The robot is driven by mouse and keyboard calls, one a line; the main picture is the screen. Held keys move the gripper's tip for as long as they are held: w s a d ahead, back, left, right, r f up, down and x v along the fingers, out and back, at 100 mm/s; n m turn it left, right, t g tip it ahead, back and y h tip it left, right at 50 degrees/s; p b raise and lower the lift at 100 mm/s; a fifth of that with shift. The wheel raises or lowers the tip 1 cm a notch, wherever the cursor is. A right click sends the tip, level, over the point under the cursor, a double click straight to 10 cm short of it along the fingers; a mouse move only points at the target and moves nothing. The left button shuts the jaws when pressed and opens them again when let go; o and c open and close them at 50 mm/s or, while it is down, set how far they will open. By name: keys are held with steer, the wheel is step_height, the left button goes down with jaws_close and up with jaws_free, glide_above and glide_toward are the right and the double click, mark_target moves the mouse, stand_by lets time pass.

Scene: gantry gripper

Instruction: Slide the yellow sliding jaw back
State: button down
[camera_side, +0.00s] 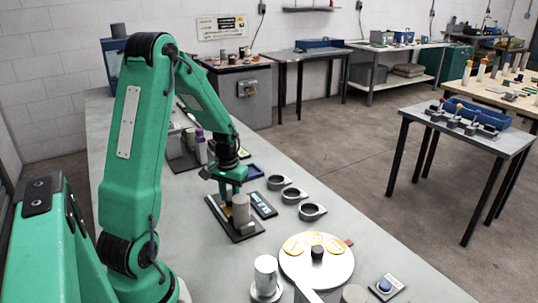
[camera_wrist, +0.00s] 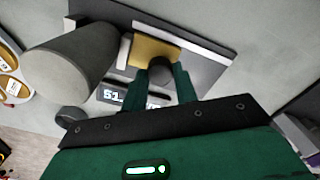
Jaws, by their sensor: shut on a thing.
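The yellow sliding jaw (camera_wrist: 152,50) shows in the wrist view as a yellow block on a dark base plate (camera_wrist: 205,66). A dark round knob (camera_wrist: 160,72) stands at its near edge. My gripper (camera_wrist: 162,84) has its two green fingers closed on either side of this knob. In the side view my gripper (camera_side: 232,178) reaches down over the base plate (camera_side: 246,236), and only a sliver of the yellow jaw (camera_side: 226,212) shows.
A small display (camera_side: 263,205) lies right of the base plate; its reading is partly hidden in the wrist view (camera_wrist: 112,94). Ring-shaped holders (camera_side: 312,212) stand further right. A round white plate with yellow discs (camera_side: 318,272) and a blue button (camera_side: 385,285) are nearer the camera.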

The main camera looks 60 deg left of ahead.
steer(key=shift+a, duration=2.2)
steer(key=c, duration=1.1)
jaws_free()
steer(key=shift+c, duration=0.2)
steer(key=shift+o, duration=0.2)
steer(key=shift+d+r, duration=0.1)
steer(key=shift+r, duration=0.05)
step_height(320, 180, up, 8)
steer(key=shift+f, duration=0.2)
